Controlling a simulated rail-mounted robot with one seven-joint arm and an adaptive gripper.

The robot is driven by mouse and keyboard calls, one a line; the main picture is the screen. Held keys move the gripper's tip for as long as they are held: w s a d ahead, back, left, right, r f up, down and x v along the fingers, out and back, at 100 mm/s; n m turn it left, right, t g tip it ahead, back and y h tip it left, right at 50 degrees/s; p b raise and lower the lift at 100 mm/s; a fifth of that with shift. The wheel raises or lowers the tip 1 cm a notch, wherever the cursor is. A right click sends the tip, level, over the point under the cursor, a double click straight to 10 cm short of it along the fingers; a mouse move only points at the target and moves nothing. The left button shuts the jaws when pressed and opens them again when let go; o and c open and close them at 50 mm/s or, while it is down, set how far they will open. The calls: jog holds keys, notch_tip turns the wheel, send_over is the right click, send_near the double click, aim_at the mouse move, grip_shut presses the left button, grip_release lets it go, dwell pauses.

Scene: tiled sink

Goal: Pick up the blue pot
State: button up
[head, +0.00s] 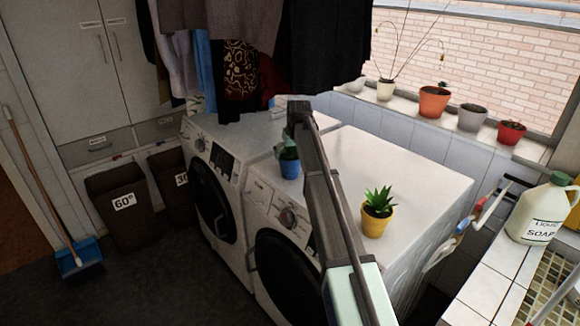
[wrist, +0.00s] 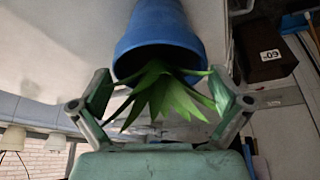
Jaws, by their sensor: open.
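The blue pot (head: 289,167) stands on the white washing machine tops, near the front edge, partly hidden behind my arm. In the wrist view, which looks upside down, the blue pot (wrist: 160,32) is at the top centre, with a spiky green plant in it. My gripper (wrist: 158,85) is open, with one finger on each side of the plant's leaves and just short of the pot's rim. I cannot tell whether the fingers touch the leaves. In the head view my gripper (head: 297,120) is right above the pot, mostly hidden by its own arm.
A yellow pot (head: 375,221) with a spiky plant stands on the right machine (head: 405,170). Dark clothes (head: 325,45) hang close behind and above my gripper. Several pots line the windowsill, including an orange one (head: 434,101). A soap jug (head: 541,210) is at the right.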

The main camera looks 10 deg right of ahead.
jog(key=c, duration=1.5)
jog(key=shift+r, duration=0.25)
